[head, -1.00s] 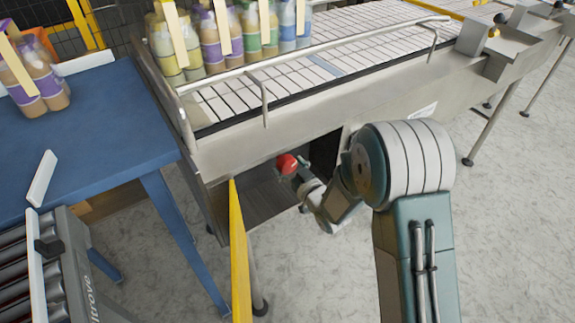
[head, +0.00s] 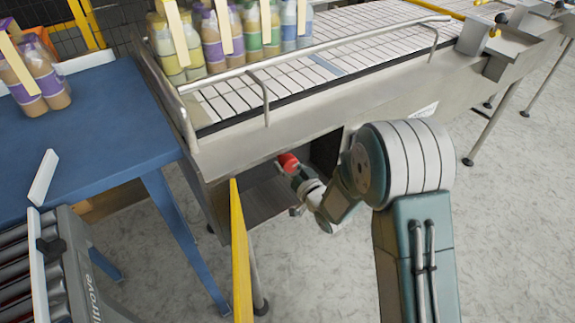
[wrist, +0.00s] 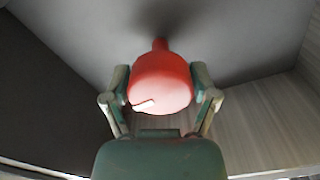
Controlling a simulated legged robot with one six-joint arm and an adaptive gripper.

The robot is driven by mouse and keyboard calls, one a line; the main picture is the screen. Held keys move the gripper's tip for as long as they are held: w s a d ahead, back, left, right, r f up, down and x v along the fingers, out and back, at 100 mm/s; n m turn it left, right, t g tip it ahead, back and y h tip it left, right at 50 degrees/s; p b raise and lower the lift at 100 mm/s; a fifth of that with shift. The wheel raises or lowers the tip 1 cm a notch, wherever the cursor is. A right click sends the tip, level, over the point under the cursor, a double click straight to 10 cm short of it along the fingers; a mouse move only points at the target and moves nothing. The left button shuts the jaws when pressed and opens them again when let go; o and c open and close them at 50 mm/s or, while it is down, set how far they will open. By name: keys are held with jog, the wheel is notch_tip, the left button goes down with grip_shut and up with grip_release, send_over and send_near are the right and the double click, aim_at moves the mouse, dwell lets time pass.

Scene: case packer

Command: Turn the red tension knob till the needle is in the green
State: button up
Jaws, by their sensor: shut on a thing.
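The red tension knob (wrist: 162,80) is in the middle of the wrist view, with a short white mark low on its left side and a red stem behind it. My gripper (wrist: 162,88) has one finger on each side of the knob and is shut on it. In the head view the red knob (head: 288,161) shows small under the conveyor, inside an open bay, at the tip of my gripper (head: 292,168). The needle and its green zone are not visible in either view.
The conveyor (head: 290,120) runs above the bay, with several bottles on its belt. A yellow post (head: 240,255) stands left of my arm. A blue table (head: 100,120) and a roller track (head: 45,270) are at the left.

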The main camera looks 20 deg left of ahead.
jog(key=m, duration=0.3)
jog(key=shift+r+m, duration=0.15)
jog(key=shift+m, duration=2.05)
jog(key=o, duration=1)
jog(key=shift+w, duration=0.1)
jog(key=v, duration=1.2)
